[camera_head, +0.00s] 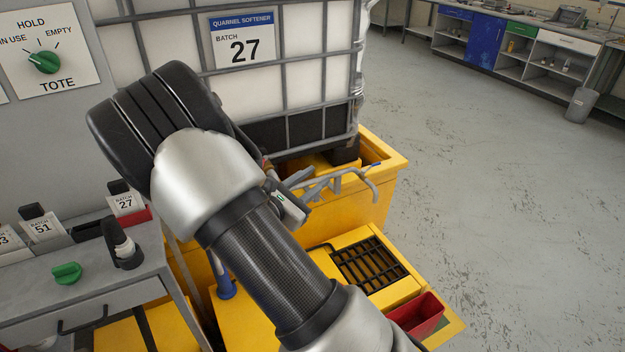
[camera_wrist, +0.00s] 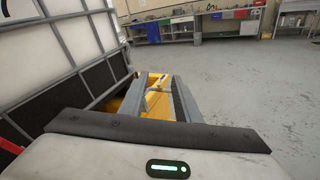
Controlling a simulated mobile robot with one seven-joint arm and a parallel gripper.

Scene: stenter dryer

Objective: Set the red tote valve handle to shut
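The white tote (camera_head: 285,88) stands in a grey cage above a yellow bund, with a "QUARNEL SOFTENER BATCH 27" label (camera_head: 243,42). I cannot clearly make out a red valve handle; my arm covers much of the tote's lower front. A small reddish-brown part (camera_head: 266,164) shows beside my wrist, too small to identify. A thin red strip (camera_wrist: 9,146) lies at the left edge of the wrist view, also unidentified. My gripper (camera_head: 326,183) is near the tote's lower right corner, over the bund. In the wrist view its two fingers (camera_wrist: 157,82) stand apart with nothing visibly held.
The yellow bund (camera_head: 390,161) has a black grate (camera_head: 369,264) and red bin (camera_head: 417,314) in front. A grey bench (camera_head: 85,292) with a green knob (camera_head: 67,273) stands left. A sign has a green dial (camera_head: 45,62). Open floor (camera_head: 500,210) lies right.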

